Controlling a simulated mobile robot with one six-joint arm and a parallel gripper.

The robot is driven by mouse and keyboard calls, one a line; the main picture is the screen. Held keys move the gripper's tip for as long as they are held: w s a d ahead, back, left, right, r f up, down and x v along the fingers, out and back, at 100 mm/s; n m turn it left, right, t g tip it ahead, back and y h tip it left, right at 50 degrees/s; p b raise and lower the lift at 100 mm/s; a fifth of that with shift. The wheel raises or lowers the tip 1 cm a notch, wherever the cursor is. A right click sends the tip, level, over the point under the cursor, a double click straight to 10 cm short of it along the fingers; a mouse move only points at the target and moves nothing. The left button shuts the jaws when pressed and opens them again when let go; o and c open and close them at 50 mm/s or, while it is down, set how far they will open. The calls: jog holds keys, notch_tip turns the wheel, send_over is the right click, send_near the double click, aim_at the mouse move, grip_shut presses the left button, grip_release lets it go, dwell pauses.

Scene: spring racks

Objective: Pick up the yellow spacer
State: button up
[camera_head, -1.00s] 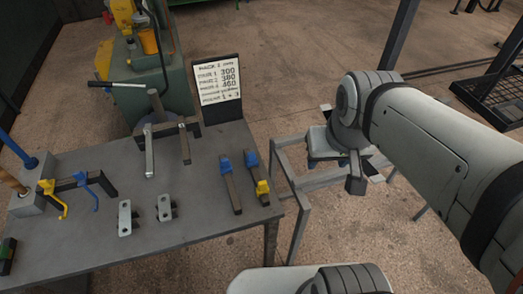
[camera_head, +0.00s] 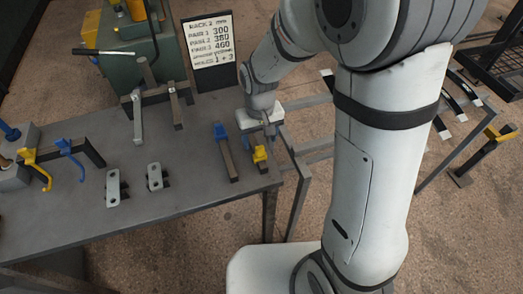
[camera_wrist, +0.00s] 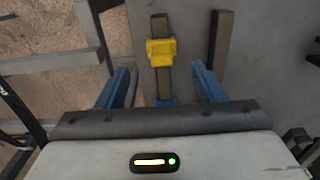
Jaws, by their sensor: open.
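The yellow spacer (camera_head: 260,153) sits on the near end of the right-hand dark bar (camera_head: 260,165) on the grey table. The wrist view shows the spacer (camera_wrist: 161,51) around that bar, ahead of my gripper (camera_wrist: 163,85). The gripper's two blue-backed fingers are open, one on each side of the bar's line, with nothing held. A blue piece on the same bar shows low between the fingers, partly hidden by the gripper body. In the head view my gripper (camera_head: 270,128) is just behind the spacer, its fingertips hard to make out.
A second dark bar (camera_head: 229,165) with a blue spacer (camera_head: 219,130) lies close on the left. Two metal brackets (camera_head: 113,188), hooks and a sign (camera_head: 210,45) are further left or behind. The table's right edge is close to the spacer, with a metal frame beyond.

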aim_at(260, 147)
jog(key=f, duration=0.6)
jog(key=shift+s+f+p, duration=0.15)
jog(key=shift+s+p, duration=0.1)
jog(key=shift+p, duration=0.1)
jog(key=c, duration=0.9)
